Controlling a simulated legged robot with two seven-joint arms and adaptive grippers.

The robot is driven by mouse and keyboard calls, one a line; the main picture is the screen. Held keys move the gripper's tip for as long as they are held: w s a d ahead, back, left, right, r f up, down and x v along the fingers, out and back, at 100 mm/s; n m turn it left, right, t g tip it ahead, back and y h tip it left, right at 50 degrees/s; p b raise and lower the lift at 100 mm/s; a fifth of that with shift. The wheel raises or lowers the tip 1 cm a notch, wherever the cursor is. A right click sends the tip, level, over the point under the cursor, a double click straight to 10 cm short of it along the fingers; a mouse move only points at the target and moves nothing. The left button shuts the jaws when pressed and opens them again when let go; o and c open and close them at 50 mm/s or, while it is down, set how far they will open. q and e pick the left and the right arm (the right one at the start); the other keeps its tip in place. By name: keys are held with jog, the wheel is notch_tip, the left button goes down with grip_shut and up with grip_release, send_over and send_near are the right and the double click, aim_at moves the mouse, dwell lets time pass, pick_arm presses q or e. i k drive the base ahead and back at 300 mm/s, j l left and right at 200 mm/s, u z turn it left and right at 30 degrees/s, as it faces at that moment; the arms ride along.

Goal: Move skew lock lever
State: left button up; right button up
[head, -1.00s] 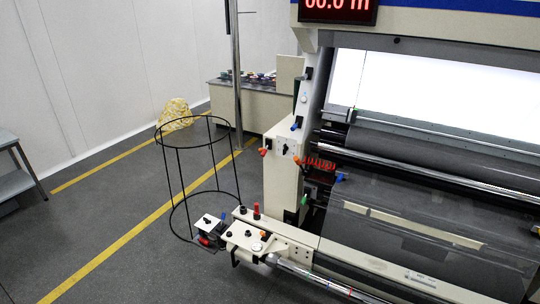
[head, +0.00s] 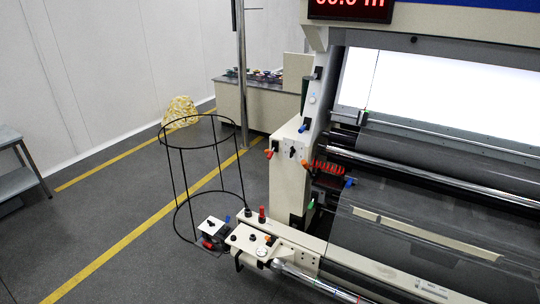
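Several small levers and knobs show on the inspection machine in the head view; I cannot tell which is the skew lock lever. An orange lever (head: 269,153) and a black lever (head: 292,153) are on the cream side post (head: 288,185). A blue lever (head: 303,127) is higher on the post. Another blue lever (head: 349,183) sits by the rollers, below a red coil (head: 327,168). A green knob (head: 311,204) is lower down. A red knob (head: 262,215) and an orange lever (head: 269,240) are on the low front beam. Neither of my grippers is in view.
A black wire hoop stand (head: 199,150) stands left of the post. A lit white panel (head: 440,95) and dark rollers fill the right. A grey bench (head: 25,180) is at the far left. The floor between the bench and the hoop stand is clear.

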aim_at(271, 154)
jog(key=i+z, duration=0.25)
jog(key=i, duration=0.3)
jog(key=i+j+z, duration=0.1)
jog(key=i+z, duration=0.15)
jog(key=i, duration=0.25)
